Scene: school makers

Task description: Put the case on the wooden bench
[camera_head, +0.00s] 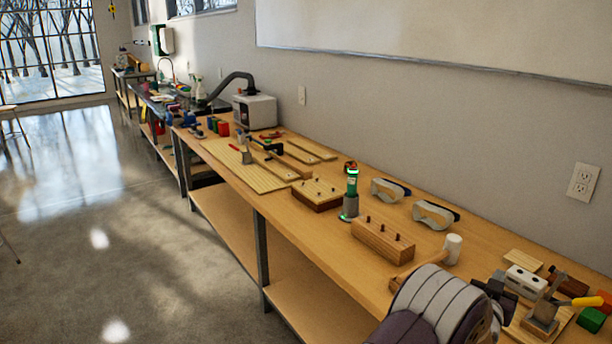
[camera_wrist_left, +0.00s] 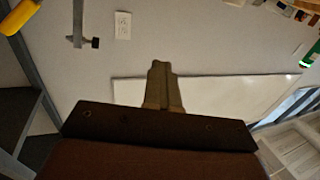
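The wooden bench (camera_head: 340,235) runs from the lower right to the back left in the head view, its top crowded with tools. I cannot make out a case in either view. My left arm comes in at the bottom of the head view, and its dark gripper (camera_head: 494,292) is partly hidden by my own arm link, over the near end of the bench. In the left wrist view the two fingers of my left gripper (camera_wrist_left: 160,66) are together, with nothing visible between them. My right gripper is not in view.
Toward the right are a metal clamp (camera_head: 545,312) and a green block (camera_head: 590,319). Open floor (camera_head: 110,240) lies left.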

